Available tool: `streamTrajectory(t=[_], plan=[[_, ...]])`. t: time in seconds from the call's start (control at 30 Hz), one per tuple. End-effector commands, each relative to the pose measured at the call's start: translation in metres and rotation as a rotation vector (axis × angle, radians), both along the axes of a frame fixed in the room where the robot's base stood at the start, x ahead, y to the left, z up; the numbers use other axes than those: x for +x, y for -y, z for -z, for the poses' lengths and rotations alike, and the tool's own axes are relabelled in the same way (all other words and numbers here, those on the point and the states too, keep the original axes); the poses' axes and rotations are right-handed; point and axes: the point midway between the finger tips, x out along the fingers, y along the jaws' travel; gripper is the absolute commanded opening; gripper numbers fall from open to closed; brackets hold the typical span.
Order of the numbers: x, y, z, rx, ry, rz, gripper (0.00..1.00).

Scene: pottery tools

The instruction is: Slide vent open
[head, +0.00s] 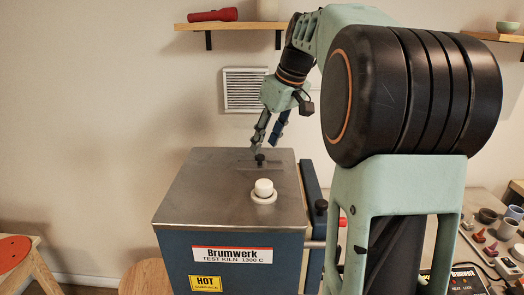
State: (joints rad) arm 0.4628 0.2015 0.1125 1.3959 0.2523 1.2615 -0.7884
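The test kiln (215,195) has a grey metal top with a vent slide (283,176), which carries a small black knob (260,159). My gripper (264,148) points down just above and behind the knob, with its two fingers apart and nothing seen between them. The left fingertip looks very close to the knob; I cannot tell whether it touches. The vent opening itself is not clearly visible, so I cannot tell how far the slide stands open.
A white plug (263,188) stands on the kiln top in front of the knob. A wall grille (245,90) and a shelf with a red flashlight (213,15) are behind. A table with small pots (488,215) and a control box (466,281) is at right. Stools stand at left.

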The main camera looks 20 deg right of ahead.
Motion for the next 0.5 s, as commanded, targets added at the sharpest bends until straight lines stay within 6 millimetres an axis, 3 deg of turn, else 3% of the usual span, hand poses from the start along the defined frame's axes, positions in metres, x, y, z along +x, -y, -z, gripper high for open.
streamTrajectory(t=[0.2,0.5], plan=[[0.011,-0.005,0.029,0.0,-0.001,0.0,0.37],[0.015,-0.006,0.038,0.0,0.001,0.0,0.37]])
